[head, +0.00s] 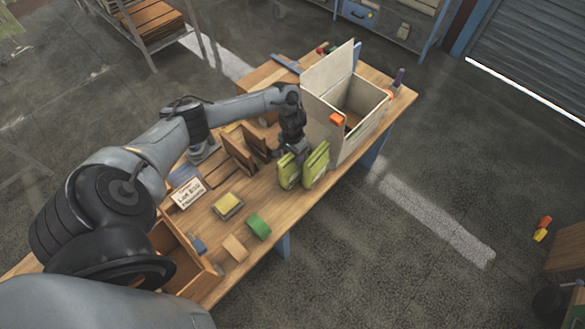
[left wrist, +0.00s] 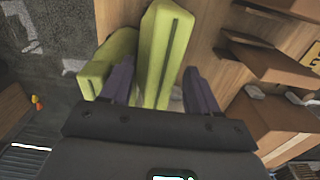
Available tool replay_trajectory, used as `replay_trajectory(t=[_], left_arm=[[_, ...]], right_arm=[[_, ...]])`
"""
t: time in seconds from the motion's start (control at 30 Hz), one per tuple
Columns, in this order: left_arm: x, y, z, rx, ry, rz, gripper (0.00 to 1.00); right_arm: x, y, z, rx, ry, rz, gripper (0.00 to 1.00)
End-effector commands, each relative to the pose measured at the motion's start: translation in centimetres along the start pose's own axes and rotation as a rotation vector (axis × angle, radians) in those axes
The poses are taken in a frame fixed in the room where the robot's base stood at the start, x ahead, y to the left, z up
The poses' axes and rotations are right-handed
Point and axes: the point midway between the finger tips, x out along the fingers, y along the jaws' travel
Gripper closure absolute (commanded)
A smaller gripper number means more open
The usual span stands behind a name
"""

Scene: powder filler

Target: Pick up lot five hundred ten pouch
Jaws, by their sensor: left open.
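In the left wrist view, one pouch (left wrist: 165,45) lies between the two dark fingers (left wrist: 160,88). The other pouch (left wrist: 108,60) is outside, beside the left finger. I cannot tell whether the fingers touch either pouch. No lot print is readable on the pouches. My right gripper is not in view.
A white card with lot lettering (head: 188,192) stands on the table (head: 222,250). Wooden dividers (head: 240,153), a yellow block (head: 228,204) and a green piece (head: 258,226) are nearby.

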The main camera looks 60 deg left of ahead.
Motion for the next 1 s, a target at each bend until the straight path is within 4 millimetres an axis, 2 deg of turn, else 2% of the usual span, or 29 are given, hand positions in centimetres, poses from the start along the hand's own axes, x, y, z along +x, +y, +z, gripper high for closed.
replay_trajectory(t=[0.87, 0.9, 1.0], left_arm=[[0.48, -0.02, 0.01, 0.0, 0.0, 0.0, 0.39], [0.48, -0.01, 0.01, 0.0, 0.0, 0.0, 0.41], [0.48, -0.01, 0.01, 0.0, 0.0, 0.0, 0.56]], right_arm=[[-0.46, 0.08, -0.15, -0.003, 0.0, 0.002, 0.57], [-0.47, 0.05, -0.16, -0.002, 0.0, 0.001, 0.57], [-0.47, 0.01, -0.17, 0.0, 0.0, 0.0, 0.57]])
